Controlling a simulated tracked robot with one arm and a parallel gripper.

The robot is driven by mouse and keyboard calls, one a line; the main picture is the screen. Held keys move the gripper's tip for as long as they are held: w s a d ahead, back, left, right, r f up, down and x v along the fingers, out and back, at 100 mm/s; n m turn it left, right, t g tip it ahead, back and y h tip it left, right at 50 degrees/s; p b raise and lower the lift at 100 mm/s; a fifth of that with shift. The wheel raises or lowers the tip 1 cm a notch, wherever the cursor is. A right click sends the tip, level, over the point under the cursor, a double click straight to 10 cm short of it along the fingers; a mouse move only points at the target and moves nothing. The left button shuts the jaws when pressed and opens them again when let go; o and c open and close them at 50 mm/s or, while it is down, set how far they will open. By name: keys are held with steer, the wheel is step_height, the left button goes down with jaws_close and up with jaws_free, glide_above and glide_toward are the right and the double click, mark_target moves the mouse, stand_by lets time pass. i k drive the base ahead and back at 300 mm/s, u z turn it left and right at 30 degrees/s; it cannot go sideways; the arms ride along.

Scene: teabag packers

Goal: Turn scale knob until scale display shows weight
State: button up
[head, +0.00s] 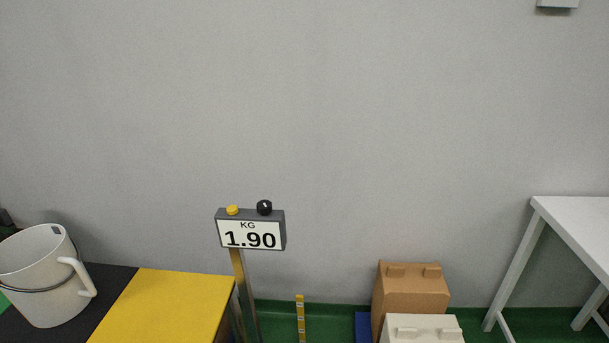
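The scale display (251,234) is a dark grey box with a white face on a post, low and left of the middle. It reads "KG 1.90". The scale knob (264,207) is black with a light mark and sits on top of the box, toward its right. A yellow button (232,210) sits on top of the box, to the left of the knob. My gripper is not in view.
A white bucket-like jug (44,276) stands on a black surface at left, beside a yellow surface (180,300). A brown box (411,288) and a white box (421,328) are at lower right. A white table (585,222) stands at far right. The grey wall fills the back.

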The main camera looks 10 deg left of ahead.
mark_target(264, 207)
steer(key=u, duration=0.1)
steer(key=i, duration=1)
steer(key=u, duration=0.35)
